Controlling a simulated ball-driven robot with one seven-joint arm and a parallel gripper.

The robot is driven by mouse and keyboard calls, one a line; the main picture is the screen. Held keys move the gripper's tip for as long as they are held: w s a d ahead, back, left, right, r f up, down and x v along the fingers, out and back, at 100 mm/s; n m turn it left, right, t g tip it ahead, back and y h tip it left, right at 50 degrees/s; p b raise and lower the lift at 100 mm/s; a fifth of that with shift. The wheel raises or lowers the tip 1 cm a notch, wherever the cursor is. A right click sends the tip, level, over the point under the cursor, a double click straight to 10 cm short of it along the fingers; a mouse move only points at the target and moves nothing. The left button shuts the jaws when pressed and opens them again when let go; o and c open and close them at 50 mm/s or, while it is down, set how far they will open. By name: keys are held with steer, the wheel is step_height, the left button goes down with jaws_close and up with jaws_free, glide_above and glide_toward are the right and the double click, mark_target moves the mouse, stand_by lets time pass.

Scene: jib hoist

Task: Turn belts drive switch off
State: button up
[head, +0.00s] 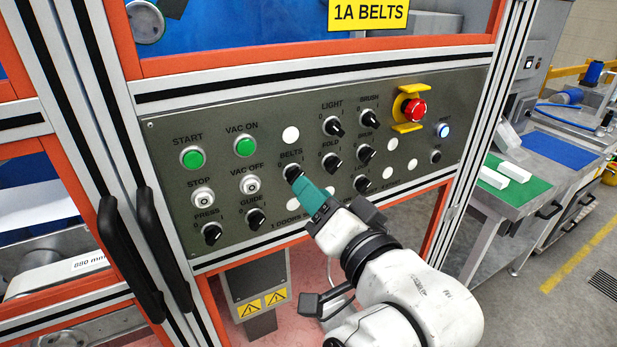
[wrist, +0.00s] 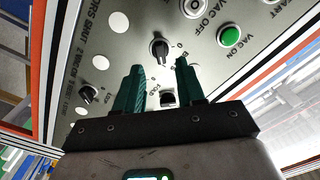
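The belts drive switch is a black rotary knob (head: 293,173) under the label BELTS, with 0 and 1 marks, on the grey control panel (head: 220,225). In the wrist view the belts knob (wrist: 160,48) appears upside down, just beyond and between the two green fingertips. My gripper (head: 301,182) is at the panel, its fingers reaching toward the knob from the lower right. In the wrist view my gripper (wrist: 159,65) is open, with a gap between the fingers. I cannot tell whether they touch the knob, nor which mark it points at.
Close by are the GUIDE knob (head: 256,217), the FOLD knob (head: 332,161), the green VAC ON button (head: 245,147) and the VAC OFF button (head: 250,184). A red emergency stop (head: 414,110) in a yellow guard is at upper right. Black door handles (head: 142,250) stand out at left.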

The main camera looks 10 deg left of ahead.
mark_target(295, 176)
steer(key=shift+p+x, duration=0.3)
steer(key=shift+x, duration=1.8)
steer(key=shift+s, duration=0.1)
jaws_close()
